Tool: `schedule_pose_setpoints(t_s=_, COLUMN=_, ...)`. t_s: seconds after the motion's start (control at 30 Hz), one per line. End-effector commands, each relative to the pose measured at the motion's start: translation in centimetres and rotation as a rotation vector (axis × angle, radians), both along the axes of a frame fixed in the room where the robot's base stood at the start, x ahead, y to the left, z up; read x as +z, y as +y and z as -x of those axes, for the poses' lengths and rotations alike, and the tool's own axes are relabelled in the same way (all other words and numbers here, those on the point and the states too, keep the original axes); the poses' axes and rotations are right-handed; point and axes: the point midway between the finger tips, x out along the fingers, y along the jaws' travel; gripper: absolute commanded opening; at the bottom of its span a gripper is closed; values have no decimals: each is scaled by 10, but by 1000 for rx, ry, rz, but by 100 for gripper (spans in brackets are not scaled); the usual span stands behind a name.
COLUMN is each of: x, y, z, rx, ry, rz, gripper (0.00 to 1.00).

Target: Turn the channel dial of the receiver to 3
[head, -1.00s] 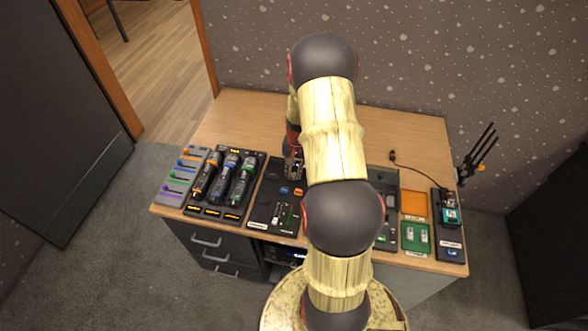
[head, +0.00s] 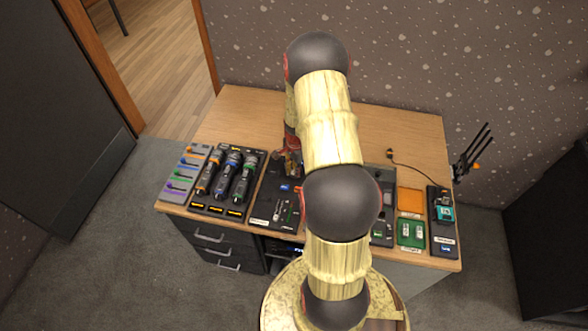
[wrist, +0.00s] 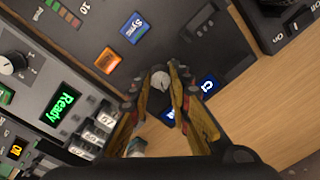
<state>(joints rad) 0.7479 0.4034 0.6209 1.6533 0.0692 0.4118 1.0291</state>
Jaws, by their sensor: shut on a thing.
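The receiver is a dark panel (head: 266,205) left of my arm in the head view. It also shows in the wrist view (wrist: 115,25), with a blue Sync button (wrist: 134,28) and an orange button (wrist: 107,60). The channel dial, a small grey round knob (wrist: 160,79), sits between my fingertips beside a blue label reading Ch (wrist: 208,85). My gripper (wrist: 162,84) is shut on this dial. In the head view my gripper (head: 291,165) is over the receiver's far end, and my arm hides part of the panel. I cannot read the dial's setting.
A grey device with a green Ready display (wrist: 61,103) and its own knob (wrist: 12,63) stands beside the receiver. A charger with several microphones (head: 226,178) is to the left. An orange tray (head: 410,200) and a green tray (head: 411,232) lie right. Bare wood (head: 240,110) lies behind.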

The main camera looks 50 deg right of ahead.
Motion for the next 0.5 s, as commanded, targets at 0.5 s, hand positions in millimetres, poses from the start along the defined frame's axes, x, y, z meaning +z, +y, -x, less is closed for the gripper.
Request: schedule_pose_setpoints(t_s=0.5, x=0, y=0, z=0, rx=-39, ry=0, rz=1, gripper=0)
